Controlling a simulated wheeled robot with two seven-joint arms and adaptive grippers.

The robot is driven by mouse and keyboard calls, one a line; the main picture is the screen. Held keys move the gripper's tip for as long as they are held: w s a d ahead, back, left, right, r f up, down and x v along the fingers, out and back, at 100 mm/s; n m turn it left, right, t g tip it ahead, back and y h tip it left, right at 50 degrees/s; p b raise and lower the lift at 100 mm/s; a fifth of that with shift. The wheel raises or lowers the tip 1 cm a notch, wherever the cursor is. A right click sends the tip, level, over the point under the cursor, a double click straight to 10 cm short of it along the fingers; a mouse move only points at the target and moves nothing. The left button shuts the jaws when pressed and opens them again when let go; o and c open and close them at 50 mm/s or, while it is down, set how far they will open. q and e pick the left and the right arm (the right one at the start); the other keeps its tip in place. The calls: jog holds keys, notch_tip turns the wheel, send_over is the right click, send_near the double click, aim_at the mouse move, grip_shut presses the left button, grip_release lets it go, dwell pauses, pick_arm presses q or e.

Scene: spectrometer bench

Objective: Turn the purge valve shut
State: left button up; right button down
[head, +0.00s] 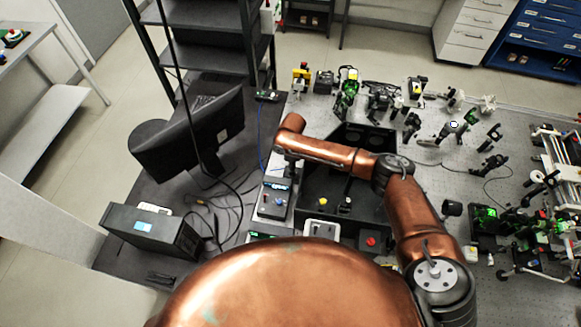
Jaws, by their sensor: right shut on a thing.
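My right arm reaches in from the right across the bench, and its gripper (290,165) points down just behind a small box with a blue display (276,187). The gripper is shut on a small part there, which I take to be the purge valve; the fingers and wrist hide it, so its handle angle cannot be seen. The box has a blue knob (280,201) on its front, apart from the gripper. My left gripper is not in view.
A dark open-topped enclosure (345,190) lies under my right forearm. Optic mounts (348,85) crowd the perforated bench (425,165) behind and right. A monitor (190,135), a black box (150,232) and loose cables (225,200) stand to the left. A red button (371,241) sits in front.

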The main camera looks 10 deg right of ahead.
jog(key=shift+w+d+r+n, duration=0.2)
jog(key=shift+w+d+n, duration=0.05)
jog(key=shift+w+n, duration=0.05)
dwell(0.4)
jog(key=c, duration=1.9)
grip_release()
jog(key=shift+f, duration=0.1)
jog(key=shift+s+a, duration=0.1)
notch_tip(320, 180, up, 12)
